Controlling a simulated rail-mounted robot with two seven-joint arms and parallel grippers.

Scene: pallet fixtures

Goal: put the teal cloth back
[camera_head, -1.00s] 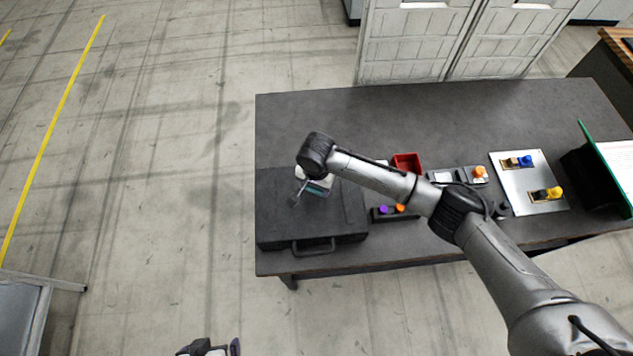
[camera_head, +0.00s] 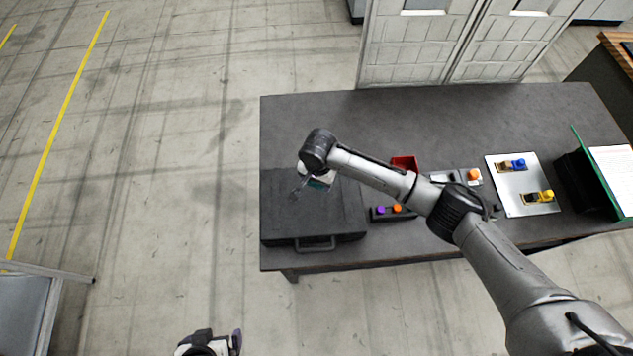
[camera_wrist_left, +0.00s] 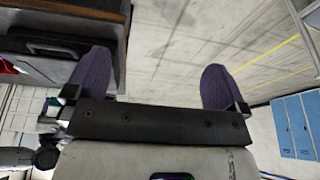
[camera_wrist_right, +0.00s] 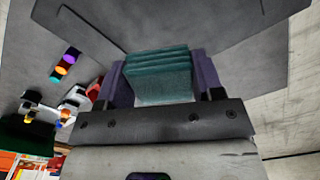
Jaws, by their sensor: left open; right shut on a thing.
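The teal cloth (camera_wrist_right: 160,76) is a folded, layered block between the fingers of my right gripper (camera_wrist_right: 161,82), which is shut on it. I cannot tell whether the cloth touches the case. My left gripper (camera_wrist_left: 155,88) is open and empty. It shows at the bottom of the head view (camera_head: 213,344), over the floor in front of the table.
The case lies flat at the left end of the dark table (camera_head: 410,120). To its right are a strip with purple and orange knobs (camera_head: 393,213), a red bin (camera_head: 404,163), a silver plate (camera_head: 515,205) with blue and yellow pieces, and a green-edged holder (camera_head: 597,165). The back-left tabletop is clear.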

